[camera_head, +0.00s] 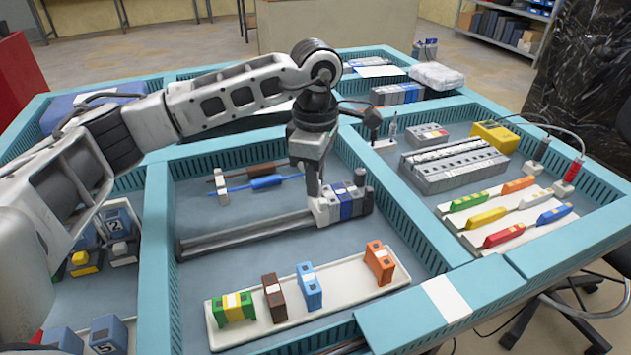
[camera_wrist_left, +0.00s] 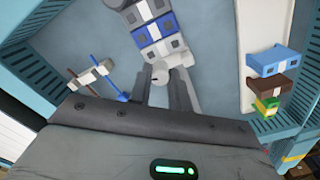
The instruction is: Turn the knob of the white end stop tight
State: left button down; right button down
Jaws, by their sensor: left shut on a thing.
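The white end stop (camera_head: 321,211) stands at the left end of a row of blue and grey terminal blocks (camera_head: 348,202) on a dark rail (camera_head: 245,232). My left gripper (camera_head: 315,192) points down onto the end stop from above. In the left wrist view, its fingers (camera_wrist_left: 165,86) are shut on the pale round knob (camera_wrist_left: 160,72) at the end of the row of blocks. The fingers partly hide the knob, so how tight it is cannot be told. My right gripper is not in view.
A cream tray (camera_head: 340,310) with green-yellow, brown, blue and orange blocks lies in front of the rail. Teal walls (camera_head: 400,200) border the compartment. The floor left of the tray is bare.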

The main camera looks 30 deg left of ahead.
pick_arm(q)
jog(key=m+b, duration=0.2)
jog(key=m, duration=0.4)
jog(key=m+b, duration=0.1)
jog(key=m, duration=0.5)
jog(key=shift+r+m, duration=0.1)
jog(key=shift+m, duration=0.3)
dwell(0.3)
jog(key=c, duration=1.3)
grip_release()
jog(key=shift+b, duration=0.3)
notch_tip(320, 180, up, 16)
jog(key=p, duration=0.2)
jog(key=shift+p, duration=0.3)
jog(key=shift+s, duration=0.1)
